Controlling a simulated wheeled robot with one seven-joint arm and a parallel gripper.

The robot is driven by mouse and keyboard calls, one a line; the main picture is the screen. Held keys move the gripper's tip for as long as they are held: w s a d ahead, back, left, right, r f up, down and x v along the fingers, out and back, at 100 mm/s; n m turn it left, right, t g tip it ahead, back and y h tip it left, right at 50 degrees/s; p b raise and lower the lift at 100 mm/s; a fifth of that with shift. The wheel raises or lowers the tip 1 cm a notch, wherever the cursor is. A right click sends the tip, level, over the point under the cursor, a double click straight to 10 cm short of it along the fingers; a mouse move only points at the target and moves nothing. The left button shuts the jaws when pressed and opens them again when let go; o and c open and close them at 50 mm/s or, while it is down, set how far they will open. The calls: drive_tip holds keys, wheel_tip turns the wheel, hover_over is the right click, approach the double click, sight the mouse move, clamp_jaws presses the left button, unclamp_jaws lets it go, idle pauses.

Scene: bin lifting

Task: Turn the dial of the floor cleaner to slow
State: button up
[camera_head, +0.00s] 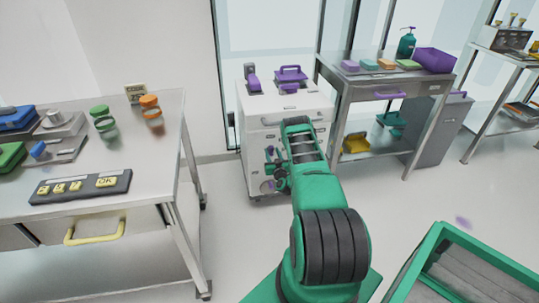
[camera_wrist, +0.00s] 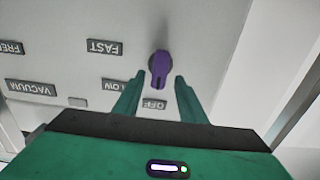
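The floor cleaner is a white cabinet; its front panel (camera_wrist: 205,35) fills much of the wrist view, and its body (camera_head: 257,118) stands behind my arm in the head view. Its purple dial (camera_wrist: 159,68) points down in the wrist picture, toward the upside-down OFF label (camera_wrist: 153,103). The FAST label (camera_wrist: 104,47) is to the dial's left. A partly hidden label reading LOW (camera_wrist: 118,85) is below FAST. My gripper (camera_wrist: 160,76) is open, one green finger on each side of the dial's lower end, with visible gaps. My arm covers part of the cleaner in the head view.
VACUUM (camera_wrist: 30,88) and another cut-off label (camera_wrist: 12,47) are farther left on the panel. A steel table (camera_head: 165,108) with a keypad and jars stands left. A green-framed bin (camera_head: 440,240) is at the lower right.

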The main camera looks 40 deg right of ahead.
drive_tip(key=shift+w+d, duration=0.4)
drive_tip(key=shift+w, duration=0.1)
drive_tip(key=shift+c, duration=0.7)
clamp_jaws()
drive_tip(key=shift+a, duration=0.45)
drive_tip(key=shift+d, duration=0.25)
drive_tip(key=shift+d+m, duration=0.15)
drive_tip(key=shift+m, duration=0.45)
drive_tip(key=m, duration=0.4)
drive_tip(key=shift+s+d, duration=0.15)
drive_tip(key=shift+d, duration=0.15)
drive_tip(key=shift+s+d+f+m, duration=0.1)
drive_tip(key=shift+d+m, duration=0.05)
drive_tip(key=shift+m, duration=0.95)
drive_tip(key=shift+d+f+m, duration=0.1)
drive_tip(key=shift+d+m, duration=0.05)
drive_tip(key=shift+m, duration=0.95)
